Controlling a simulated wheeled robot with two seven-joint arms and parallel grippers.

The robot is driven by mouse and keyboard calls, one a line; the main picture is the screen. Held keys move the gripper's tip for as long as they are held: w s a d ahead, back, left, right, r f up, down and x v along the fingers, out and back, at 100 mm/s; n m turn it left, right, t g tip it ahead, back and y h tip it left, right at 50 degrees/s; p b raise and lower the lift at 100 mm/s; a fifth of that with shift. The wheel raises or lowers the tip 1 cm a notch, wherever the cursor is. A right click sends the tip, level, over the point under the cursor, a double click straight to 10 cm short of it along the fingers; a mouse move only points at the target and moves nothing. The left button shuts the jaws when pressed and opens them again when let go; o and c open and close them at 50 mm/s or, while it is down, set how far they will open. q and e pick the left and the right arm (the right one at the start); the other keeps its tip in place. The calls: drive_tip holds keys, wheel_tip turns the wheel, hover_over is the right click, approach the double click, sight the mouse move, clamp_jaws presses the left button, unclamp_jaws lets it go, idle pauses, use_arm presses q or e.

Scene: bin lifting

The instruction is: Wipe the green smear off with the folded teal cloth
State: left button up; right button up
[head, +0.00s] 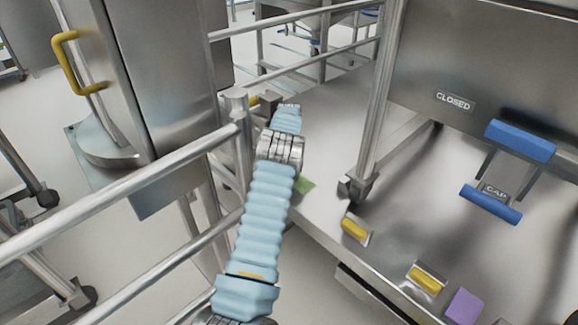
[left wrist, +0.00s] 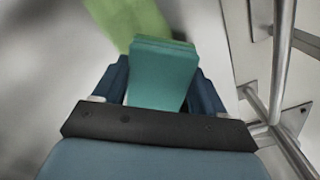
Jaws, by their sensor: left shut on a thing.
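The green smear (head: 304,187) shows as a small patch on the grey platform, just right of my left arm in the head view. It is partly covered by the arm there. In the left wrist view the smear (left wrist: 128,20) is a pale green band at the top, beyond the cloth. The folded teal cloth (left wrist: 163,80) is held between the two dark blue fingers of my left gripper (left wrist: 160,72), which is shut on it. Its far edge overlaps the smear in the picture; I cannot tell whether they touch. The head view hides the cloth and left gripper. My right gripper is not in view.
A metal railing (head: 130,185) runs beside my left arm. A steel cabinet with a yellow handle (head: 68,62) stands left. The platform (head: 330,125) carries a caster leg (head: 356,187), yellow pieces (head: 355,229) and a purple block (head: 464,305). A blue-handled panel (head: 520,140) is at right.

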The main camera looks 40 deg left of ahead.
use_arm(q)
drive_tip(key=shift+f+b, duration=0.5)
drive_tip(key=shift+f, duration=0.55)
drive_tip(key=shift+r, duration=0.1)
